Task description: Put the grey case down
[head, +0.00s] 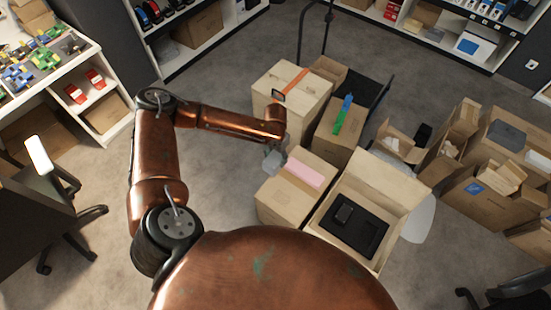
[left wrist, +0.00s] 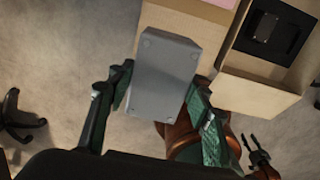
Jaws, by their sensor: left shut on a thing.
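The grey case (left wrist: 165,72) is a plain box with small round marks near its corners. My left gripper (left wrist: 158,92) is shut on it, with a green-padded finger on each side. In the head view the case (head: 272,161) shows small and partly hidden below my left gripper (head: 279,146).
The carton with the pink sheet (head: 304,172) and an open carton with a black insert (head: 352,222) stand close on the right. A taped carton (head: 291,92) stands behind. More cartons fill the right side. Grey floor (head: 222,185) is clear on the left.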

